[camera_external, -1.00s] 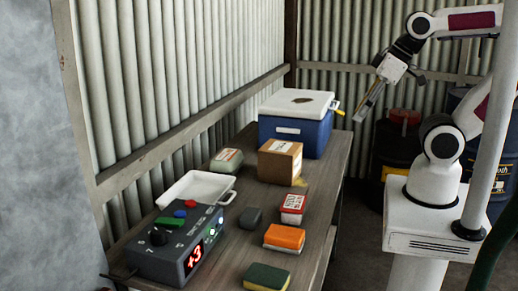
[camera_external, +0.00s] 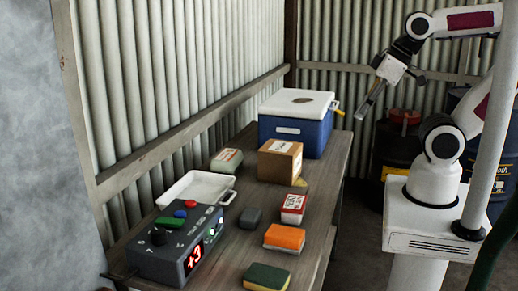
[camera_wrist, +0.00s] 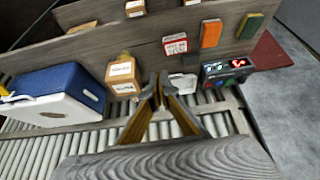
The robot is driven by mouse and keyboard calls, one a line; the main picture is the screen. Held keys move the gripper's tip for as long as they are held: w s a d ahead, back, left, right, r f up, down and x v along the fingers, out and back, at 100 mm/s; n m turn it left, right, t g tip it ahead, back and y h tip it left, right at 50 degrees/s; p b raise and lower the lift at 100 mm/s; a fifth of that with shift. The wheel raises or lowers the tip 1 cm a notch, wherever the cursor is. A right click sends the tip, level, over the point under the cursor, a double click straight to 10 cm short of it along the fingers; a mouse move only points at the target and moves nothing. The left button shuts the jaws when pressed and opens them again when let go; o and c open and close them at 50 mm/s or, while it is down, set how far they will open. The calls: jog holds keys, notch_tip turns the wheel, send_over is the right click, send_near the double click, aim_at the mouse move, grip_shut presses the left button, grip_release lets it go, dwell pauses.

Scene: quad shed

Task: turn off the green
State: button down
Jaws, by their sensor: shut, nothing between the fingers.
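A dark grey control box (camera_external: 180,245) sits at the near left end of the bench. Its top has a green part (camera_external: 169,222), a blue button (camera_external: 180,213), a red button (camera_external: 190,203) and a black knob (camera_external: 158,237). Its front has a red lit display (camera_external: 194,258) reading about "+3" and small lights (camera_external: 212,231), one greenish. The box also shows in the wrist view (camera_wrist: 225,72), right of the fingers. My gripper (camera_external: 360,115) is shut and empty, high at the right, beyond the bench's edge and far from the box. It also shows in the wrist view (camera_wrist: 159,82).
The wooden bench (camera_external: 325,215) holds a blue cooler (camera_external: 290,130), a cardboard box (camera_external: 280,162), a white tray (camera_external: 190,188), a red-and-white box (camera_external: 293,208) and several sponge-like blocks (camera_external: 284,238). A corrugated wall runs behind it. Dark drums stand at the back right.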

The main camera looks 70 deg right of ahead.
jog(key=w+a+f+n, duration=0.1)
jog(key=w+a+f, duration=0.3)
jog(key=w+a, duration=0.5)
jog(key=w+a+f+n+h, duration=0.1)
jog(key=w+a+f+n, duration=0.15)
jog(key=w+a, duration=0.6)
jog(key=w+a+f, duration=0.4)
jog(key=w+a, duration=0.4)
jog(key=a, duration=0.1)
jog(key=w+a+r+m+t, duration=0.2)
jog(key=w+a+r+m, duration=0.1)
jog(key=w+a, duration=0.3)
jog(key=shift+w+m+y, duration=0.4)
jog(key=shift+w+m, duration=0.05)
jog(key=shift+w, duration=0.45)
jog(key=shift+f, duration=0.1)
